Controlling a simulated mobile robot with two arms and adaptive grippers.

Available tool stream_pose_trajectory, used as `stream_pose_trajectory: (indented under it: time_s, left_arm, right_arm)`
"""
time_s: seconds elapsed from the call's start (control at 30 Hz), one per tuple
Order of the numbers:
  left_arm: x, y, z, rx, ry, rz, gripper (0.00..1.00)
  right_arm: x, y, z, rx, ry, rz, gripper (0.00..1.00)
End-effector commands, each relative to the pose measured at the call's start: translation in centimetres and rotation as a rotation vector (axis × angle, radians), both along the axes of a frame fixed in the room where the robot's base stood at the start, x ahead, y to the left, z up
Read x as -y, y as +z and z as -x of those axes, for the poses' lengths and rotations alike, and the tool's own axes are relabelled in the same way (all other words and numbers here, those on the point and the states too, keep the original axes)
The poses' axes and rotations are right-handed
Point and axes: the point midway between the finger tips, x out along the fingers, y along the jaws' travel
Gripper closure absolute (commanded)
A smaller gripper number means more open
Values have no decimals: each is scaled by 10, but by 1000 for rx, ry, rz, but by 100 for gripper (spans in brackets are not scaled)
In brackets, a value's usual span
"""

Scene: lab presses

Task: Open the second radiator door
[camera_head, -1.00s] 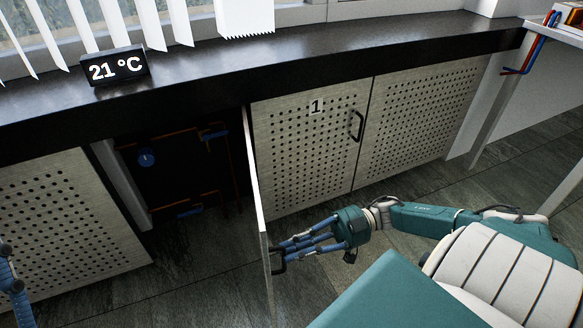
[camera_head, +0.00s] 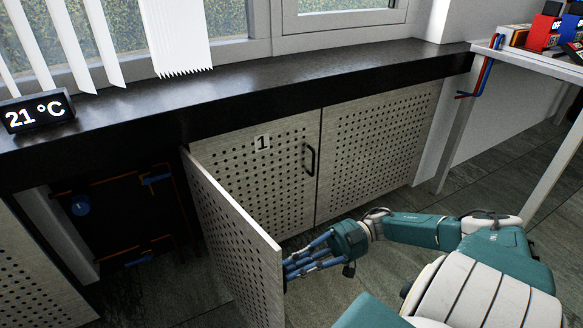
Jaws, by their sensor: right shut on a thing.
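The open radiator door (camera_head: 232,235) is a light panel full of small holes. It stands out from the cabinet front at an angle, hinged at its far edge, with its inner face toward the camera. My right gripper (camera_head: 288,269) reaches in from the right to the door's outer side near its free edge. It is shut on the door's handle, which the panel hides along with the fingertips. Left of the door is the dark open compartment (camera_head: 115,215) with a blue knob (camera_head: 81,205) and orange pipes. My left gripper is out of view.
Closed doors, one marked 1 (camera_head: 262,142), stand behind the open door and my right arm. A dark sill (camera_head: 290,90) runs above with a 21 °C display (camera_head: 37,112). A white table (camera_head: 530,66) stands at right. Some tiled floor (camera_head: 480,190) is clear.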

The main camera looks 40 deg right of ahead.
Motion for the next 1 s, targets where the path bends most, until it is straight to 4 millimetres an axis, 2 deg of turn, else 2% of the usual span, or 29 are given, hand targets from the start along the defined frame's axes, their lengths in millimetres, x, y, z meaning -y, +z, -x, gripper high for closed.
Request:
stream_pose_trajectory:
  time_s: [0.03, 0.3, 0.33, 0.4, 1.0]
  left_arm:
    - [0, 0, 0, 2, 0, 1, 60]
    - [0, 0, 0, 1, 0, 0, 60]
    - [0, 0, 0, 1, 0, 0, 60]
    - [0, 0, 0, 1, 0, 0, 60]
    - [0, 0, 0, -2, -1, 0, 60]
  right_arm:
    - [6, 5, -13, 15, -37, 6, 100]
    - [6, 5, -13, 15, -36, 5, 100]
    - [6, 5, -13, 15, -36, 5, 78]
    - [5, 5, -13, 15, -35, 5, 65]
    - [3, 2, -9, 8, -26, 4, 65]
